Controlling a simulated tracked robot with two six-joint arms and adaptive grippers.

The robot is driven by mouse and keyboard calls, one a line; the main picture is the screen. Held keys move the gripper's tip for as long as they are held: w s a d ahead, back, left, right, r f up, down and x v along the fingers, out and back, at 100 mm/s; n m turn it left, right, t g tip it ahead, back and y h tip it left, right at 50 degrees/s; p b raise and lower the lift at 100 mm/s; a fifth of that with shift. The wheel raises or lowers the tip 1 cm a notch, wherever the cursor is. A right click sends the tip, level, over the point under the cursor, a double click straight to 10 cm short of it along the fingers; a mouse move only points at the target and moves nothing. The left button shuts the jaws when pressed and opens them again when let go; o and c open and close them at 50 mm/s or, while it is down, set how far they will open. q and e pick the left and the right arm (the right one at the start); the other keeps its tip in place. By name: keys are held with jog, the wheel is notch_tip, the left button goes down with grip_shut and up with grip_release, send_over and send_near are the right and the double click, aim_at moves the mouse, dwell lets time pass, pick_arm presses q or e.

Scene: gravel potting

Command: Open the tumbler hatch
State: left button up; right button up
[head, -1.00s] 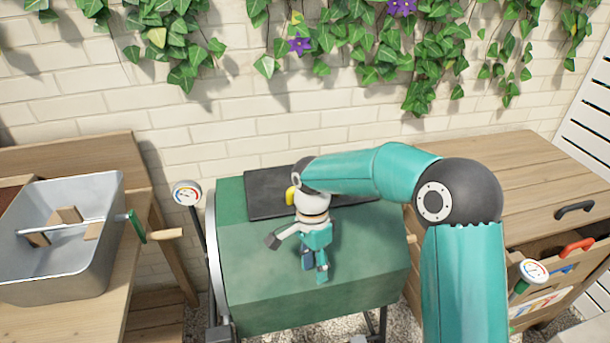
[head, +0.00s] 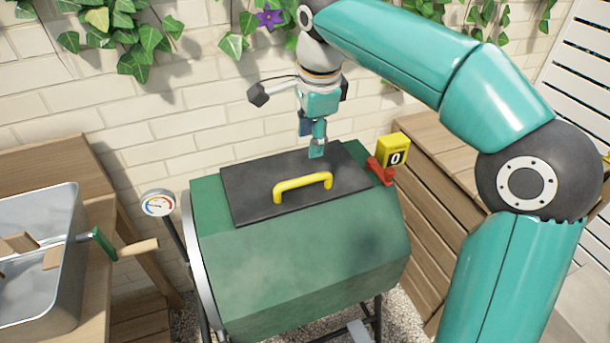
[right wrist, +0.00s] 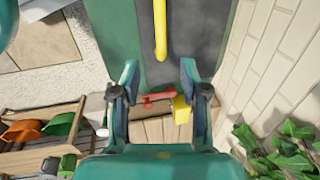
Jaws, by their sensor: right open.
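The green tumbler (head: 300,265) stands in the middle of the head view. Its dark hatch (head: 250,195) lies flat and closed on top, with a yellow handle (head: 303,184) across it. A red latch (head: 380,172) sits at the hatch's right end. My right gripper (head: 317,152) hangs pointing down above the back of the hatch, apart from the handle. In the right wrist view its two fingers (right wrist: 158,85) are spread with nothing between them. The handle (right wrist: 160,30) and the red latch (right wrist: 155,99) show beyond them. My left gripper is not in view.
A yellow counter box reading 0 (head: 392,150) stands beside the latch. A dial gauge (head: 158,203) is at the tumbler's left. A metal tub (head: 68,265) rests on the left bench, and a wooden cabinet (head: 440,165) stands at right. The brick wall (head: 200,120) is close behind.

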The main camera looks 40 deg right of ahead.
aim_at(305, 179)
jog(key=f, duration=0.4)
jog(key=w+f, duration=0.1)
jog(key=f, duration=0.3)
jog(key=w+f+b, duration=0.1)
jog(key=f, duration=0.3)
jog(key=shift+w+d, duration=0.2)
grip_shut()
